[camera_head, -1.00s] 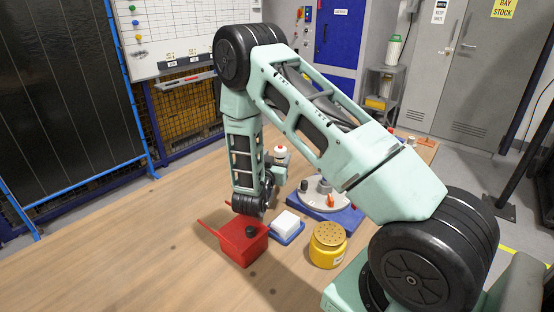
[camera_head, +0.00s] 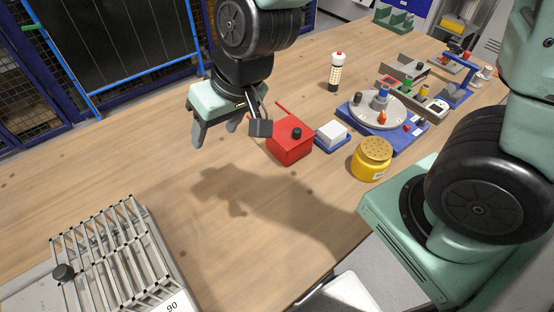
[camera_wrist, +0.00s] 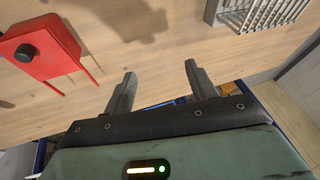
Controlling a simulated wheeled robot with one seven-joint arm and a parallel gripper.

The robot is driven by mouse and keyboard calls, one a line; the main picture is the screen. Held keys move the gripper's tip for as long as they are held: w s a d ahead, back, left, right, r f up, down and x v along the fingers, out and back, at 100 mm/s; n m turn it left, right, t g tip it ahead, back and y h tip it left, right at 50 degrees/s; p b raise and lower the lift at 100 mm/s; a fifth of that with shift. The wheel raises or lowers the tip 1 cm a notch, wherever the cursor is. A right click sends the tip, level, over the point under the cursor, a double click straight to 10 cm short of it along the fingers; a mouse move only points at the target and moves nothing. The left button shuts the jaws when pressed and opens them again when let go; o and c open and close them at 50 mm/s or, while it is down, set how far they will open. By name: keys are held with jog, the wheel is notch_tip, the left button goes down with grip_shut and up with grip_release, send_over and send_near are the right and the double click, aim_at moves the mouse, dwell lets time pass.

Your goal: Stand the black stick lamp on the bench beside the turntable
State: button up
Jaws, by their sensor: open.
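An upright stick (camera_head: 336,74) with a red and white top and a dark, light-dotted body stands on the bench (camera_head: 300,85), left of and behind the turntable. It is the only lamp-like stick I see; I cannot tell surely that it is the black stick lamp. The turntable (camera_head: 362,113) is a pale round disc on a blue base, with a blue-topped post and an orange piece on it. My gripper (camera_head: 214,134) is open, left of the red box and well away from the stick. In the wrist view my gripper (camera_wrist: 160,70) has nothing between its fingers.
A red box (camera_head: 287,148) with a black knob and handles is close right of my gripper. Beyond it are a white block (camera_head: 333,132) in a blue tray and a yellow tub (camera_head: 371,158). A slatted grey rack (camera_head: 118,255) is front left. The bench's middle left is clear.

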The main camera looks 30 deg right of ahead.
jog(key=s+d+r+n+g+h, duration=0.1)
jog(key=s+d+n, duration=0.1)
jog(key=s, duration=0.5)
jog(key=s+d+r+n+g+h, duration=0.1)
jog(key=s+d+n+g, duration=0.1)
jog(key=s, duration=0.5)
jog(key=shift+r+n+h, duration=0.4)
jog(key=shift+n, duration=0.1)
jog(key=shift+a, duration=0.1)
